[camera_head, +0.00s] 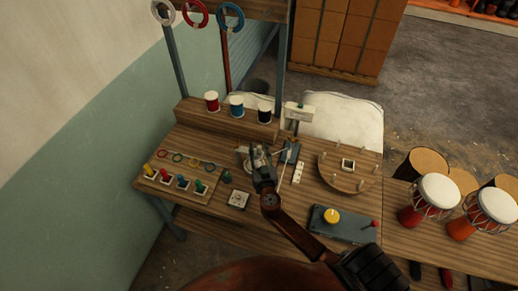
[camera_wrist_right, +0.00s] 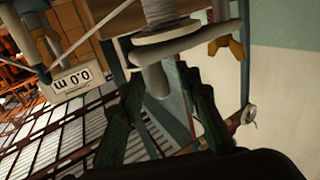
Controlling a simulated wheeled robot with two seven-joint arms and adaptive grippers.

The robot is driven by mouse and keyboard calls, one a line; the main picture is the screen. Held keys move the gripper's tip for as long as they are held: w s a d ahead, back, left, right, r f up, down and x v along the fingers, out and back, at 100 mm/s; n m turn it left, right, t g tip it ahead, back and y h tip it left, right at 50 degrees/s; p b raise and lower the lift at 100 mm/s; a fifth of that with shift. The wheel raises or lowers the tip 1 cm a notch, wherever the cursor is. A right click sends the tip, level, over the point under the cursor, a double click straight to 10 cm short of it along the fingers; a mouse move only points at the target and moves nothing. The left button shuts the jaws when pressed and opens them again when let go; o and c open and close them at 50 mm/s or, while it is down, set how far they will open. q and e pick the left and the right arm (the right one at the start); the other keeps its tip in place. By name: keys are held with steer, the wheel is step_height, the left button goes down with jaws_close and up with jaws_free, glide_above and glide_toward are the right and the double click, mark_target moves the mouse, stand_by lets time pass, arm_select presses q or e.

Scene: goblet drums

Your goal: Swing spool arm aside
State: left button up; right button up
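My right gripper (camera_head: 258,156) is over the middle of the workbench, at a pale round spool-like part (camera_head: 246,157) that it partly hides. In the right wrist view, my dark gripper fingers (camera_wrist_right: 165,105) stand apart. A grey cylinder end (camera_wrist_right: 154,80) shows between them; I cannot tell whether they touch it. A pale disc (camera_wrist_right: 166,36) and a pale horizontal bar (camera_wrist_right: 188,46), seemingly the spool arm, are on that cylinder. My left gripper is not in view.
A meter box reading 0.0 m (camera_wrist_right: 71,81) stands on a post close by; it also shows in the head view (camera_head: 299,112). Thread spools (camera_head: 237,106) stand on the back shelf. A round wooden board (camera_head: 345,185), a grey control box (camera_head: 343,226) and drums (camera_head: 438,190) are to the right.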

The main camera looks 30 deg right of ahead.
jaws_close()
stand_by(0.3)
stand_by(0.4)
